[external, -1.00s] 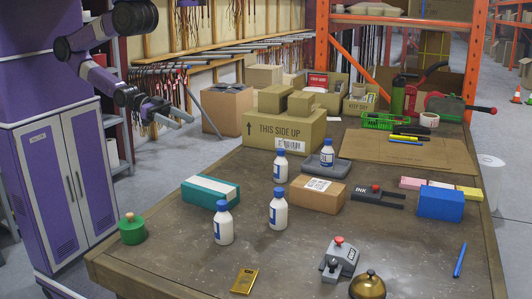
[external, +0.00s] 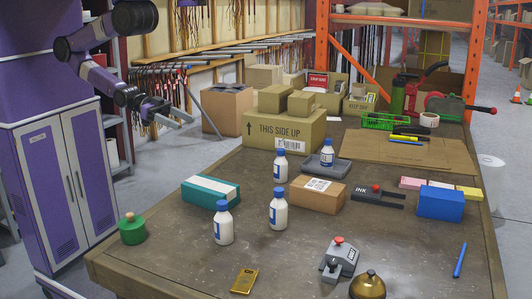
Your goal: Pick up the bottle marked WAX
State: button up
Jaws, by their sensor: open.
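Several similar white bottles with blue caps and blue labels stand upright on the table. Two stand toward the front: a left front bottle (external: 223,224) and a right front bottle (external: 278,210). A third bottle (external: 280,167) stands before the large carton, and a back bottle (external: 327,154) stands on a grey tray (external: 345,172). The label words are too small to read, so I cannot tell which one is marked WAX. My gripper (external: 184,118) is open and empty, in the air at the upper left, beyond the table's left edge and well apart from the bottles.
A teal box (external: 207,191) and a brown box (external: 318,194) lie among the bottles. A green round pot (external: 132,230), a brass bell (external: 368,285), a grey stamping device (external: 339,260) and a blue box (external: 440,203) are around. A large carton (external: 275,133) stands behind. The front middle table is mostly clear.

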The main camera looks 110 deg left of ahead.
jog(key=c, duration=0.3)
jog(key=shift+w, duration=0.1)
